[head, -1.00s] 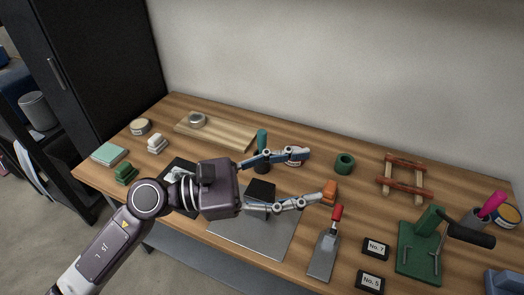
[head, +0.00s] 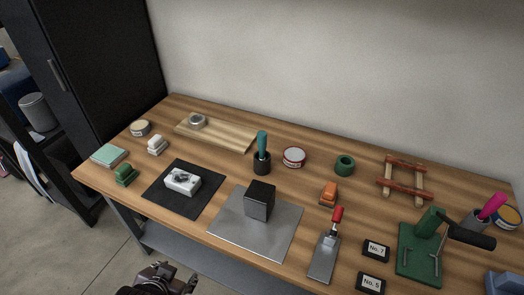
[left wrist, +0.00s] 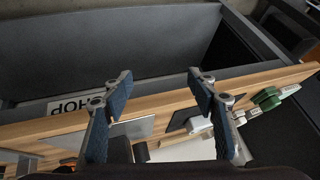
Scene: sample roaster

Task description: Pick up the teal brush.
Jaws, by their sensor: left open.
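The teal brush (head: 262,143) stands upright in a small black cup (head: 262,163) at the back middle of the table. Its handle points up and its lower end is hidden in the cup. My left gripper (head: 188,283) is low at the bottom edge of the head view, in front of the table and well away from the brush. In the left wrist view its two fingers (left wrist: 160,84) are spread apart with nothing between them. I cannot make out the brush in that view. My right gripper is not in view.
A black block (head: 259,201) stands on a steel plate (head: 240,236) in front of the cup. A black mat (head: 160,200) holds a white block (head: 183,182).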

